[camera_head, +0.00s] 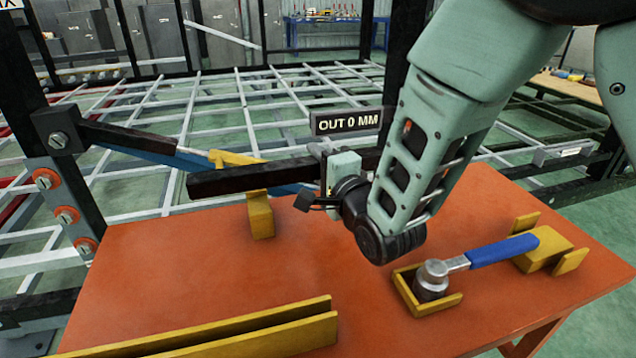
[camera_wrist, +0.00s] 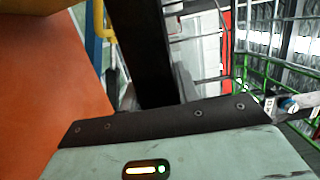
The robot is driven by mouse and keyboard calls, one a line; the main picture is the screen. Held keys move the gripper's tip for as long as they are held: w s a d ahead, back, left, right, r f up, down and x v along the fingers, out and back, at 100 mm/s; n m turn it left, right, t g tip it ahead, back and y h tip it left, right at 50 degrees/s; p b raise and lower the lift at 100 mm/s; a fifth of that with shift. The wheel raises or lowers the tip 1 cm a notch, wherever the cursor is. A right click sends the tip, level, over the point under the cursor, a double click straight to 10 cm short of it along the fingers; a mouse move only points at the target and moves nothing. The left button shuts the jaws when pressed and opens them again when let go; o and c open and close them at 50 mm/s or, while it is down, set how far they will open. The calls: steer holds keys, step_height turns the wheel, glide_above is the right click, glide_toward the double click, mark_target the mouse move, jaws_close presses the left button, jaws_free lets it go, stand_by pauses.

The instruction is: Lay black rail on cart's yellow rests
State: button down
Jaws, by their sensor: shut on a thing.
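The black rail (camera_head: 235,180) is a square dark bar lying roughly level above the far edge of the orange-topped cart (camera_head: 330,270). My gripper (camera_head: 345,172) is shut on it near the middle of the picture. The rail's left part passes over a yellow rest (camera_head: 261,216) standing at the cart's far edge; whether they touch I cannot tell. The rail's right end and any rest behind my arm are hidden. In the wrist view, a dark bar that looks like the rail (camera_wrist: 153,50) runs away from my gripper, with the orange top at left.
A blue-handled wrench (camera_head: 500,250) lies across yellow holders on the cart's right. A long yellow channel (camera_head: 220,335) lies at front left. A dark post (camera_head: 55,150) with a black-and-blue arm (camera_head: 150,142) stands at left. A sign reads "OUT 0 MM" (camera_head: 347,120). The cart's middle is clear.

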steer(key=shift+f, duration=1.95)
steer(key=shift+f+b, duration=0.15)
steer(key=shift+b, duration=0.3)
steer(key=c, duration=1)
jaws_free()
steer(key=shift+c, duration=0.2)
steer(key=v, duration=0.7)
steer(key=shift+s+d, duration=0.15)
steer(key=shift+s, duration=0.1)
